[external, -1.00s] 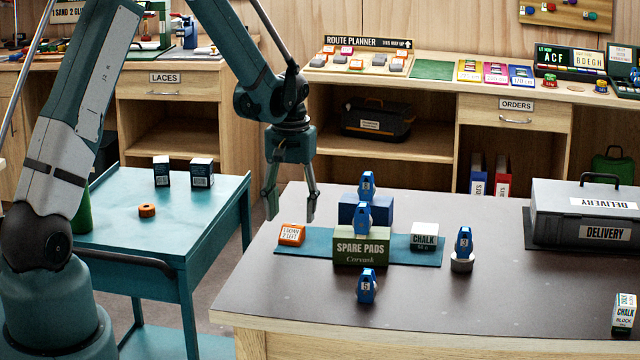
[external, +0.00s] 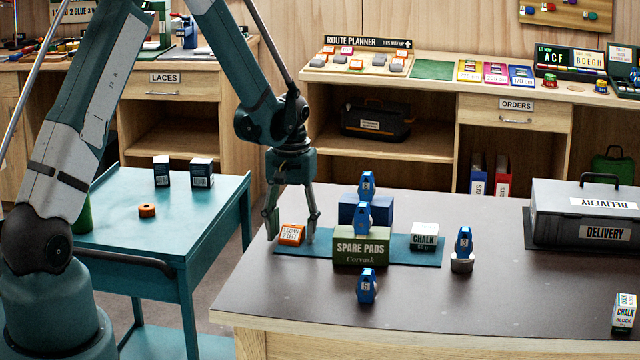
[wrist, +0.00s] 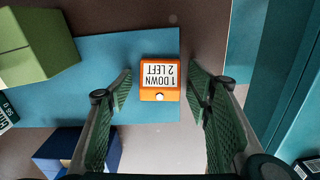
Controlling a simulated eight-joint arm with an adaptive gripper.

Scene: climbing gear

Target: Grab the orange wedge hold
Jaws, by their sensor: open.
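The orange wedge hold (external: 291,234) lies at the left end of a teal mat (external: 405,250) on the dark table. It carries a white label with black text, reading "1 DOWN 2 LEFT" in the wrist view (wrist: 160,80). My gripper (external: 291,236) is open and low over the mat's left end. In the wrist view the two green-padded fingers (wrist: 160,100) stand apart, one on each side of the hold's near edge, with a gap on both sides. I cannot tell whether the fingertips are down level with the hold.
A green "SPARE PADS" box (external: 361,247) stands right of the hold, with a blue block (external: 380,209) behind it. Several blue numbered pieces (external: 367,285) stand around. A chalk box (external: 424,236) is at the mat's right end. A teal cart (external: 190,230) stands left.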

